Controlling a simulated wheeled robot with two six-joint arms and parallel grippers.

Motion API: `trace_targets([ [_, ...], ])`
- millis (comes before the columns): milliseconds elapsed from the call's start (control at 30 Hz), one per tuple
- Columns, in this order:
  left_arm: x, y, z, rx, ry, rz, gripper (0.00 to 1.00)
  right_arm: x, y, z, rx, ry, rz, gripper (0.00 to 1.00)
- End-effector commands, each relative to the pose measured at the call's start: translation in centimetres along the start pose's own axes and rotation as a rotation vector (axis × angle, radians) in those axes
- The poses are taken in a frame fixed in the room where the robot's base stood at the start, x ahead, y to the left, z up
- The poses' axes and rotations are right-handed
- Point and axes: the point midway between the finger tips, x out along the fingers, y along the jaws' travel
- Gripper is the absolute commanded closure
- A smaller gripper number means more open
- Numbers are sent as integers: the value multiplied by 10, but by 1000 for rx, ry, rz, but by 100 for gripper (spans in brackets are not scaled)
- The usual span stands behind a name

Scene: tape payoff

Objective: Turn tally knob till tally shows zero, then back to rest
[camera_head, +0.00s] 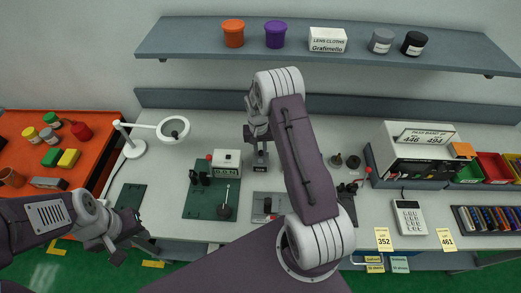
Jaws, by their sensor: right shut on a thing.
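A small white box (227,157) with a display strip on its lower front stands left of centre on the bench. It looks like the tally, but its digits are too small to read. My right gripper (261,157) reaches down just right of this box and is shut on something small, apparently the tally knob. The knob itself is hidden by the fingers and cannot be made out. My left gripper (128,238) hangs low at the bench's front left edge, away from the tally. Its finger opening is too unclear to judge.
A green plate (195,207) with black fixtures lies before the white box. A ring lamp (173,129) stands at left. A calculator (409,217) and a labelled white machine (420,150) stand at right. An orange table (92,160) with coloured pots is far left. My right arm covers mid-bench.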

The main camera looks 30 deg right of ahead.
Motion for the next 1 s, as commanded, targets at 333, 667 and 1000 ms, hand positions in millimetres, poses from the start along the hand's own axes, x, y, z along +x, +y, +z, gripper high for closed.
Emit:
trace_targets([
  [333, 14, 0, 1, 0, 0, 0, 64, 2, 0, 0, 277, -15, 1, 100],
  [667, 22, 0, 2, 0, 0, 0, 64, 1, 1, -1, 569, -29, 0, 100],
  [1000, 25, 0, 3, 0, 0, 0, 64, 0, 1, -1, 771, -39, 1, 100],
])
